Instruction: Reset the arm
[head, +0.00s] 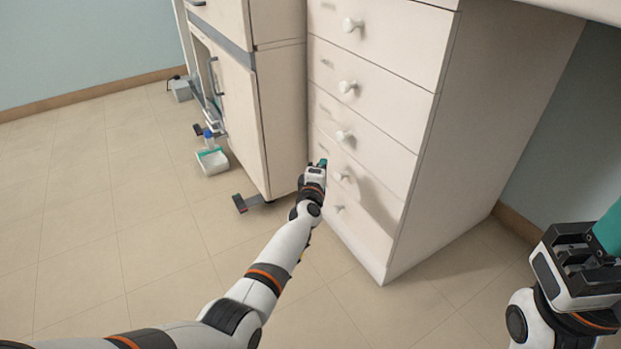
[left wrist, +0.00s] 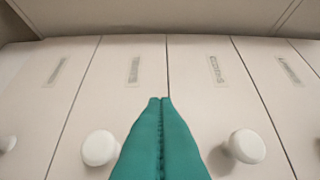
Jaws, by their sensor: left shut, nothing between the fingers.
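My left arm reaches in from the bottom left, and my left gripper (head: 322,163) is in front of the white drawer unit (head: 480,150), near one of its lower knobs (head: 341,176). In the left wrist view its teal fingers (left wrist: 160,100) are pressed together with nothing between them. They point at the drawer fronts, between two round white knobs (left wrist: 100,148) (left wrist: 246,146). I cannot tell whether they touch the fronts. My right gripper (head: 610,235) is at the right edge, its teal fingers mostly cut off, so its opening is hidden.
The drawers look closed. A wheeled cabinet (head: 275,120) stands just left of the drawer unit. A white and teal container (head: 212,160) and a grey box (head: 180,90) are on the floor beyond it. The tiled floor (head: 90,230) at left is clear.

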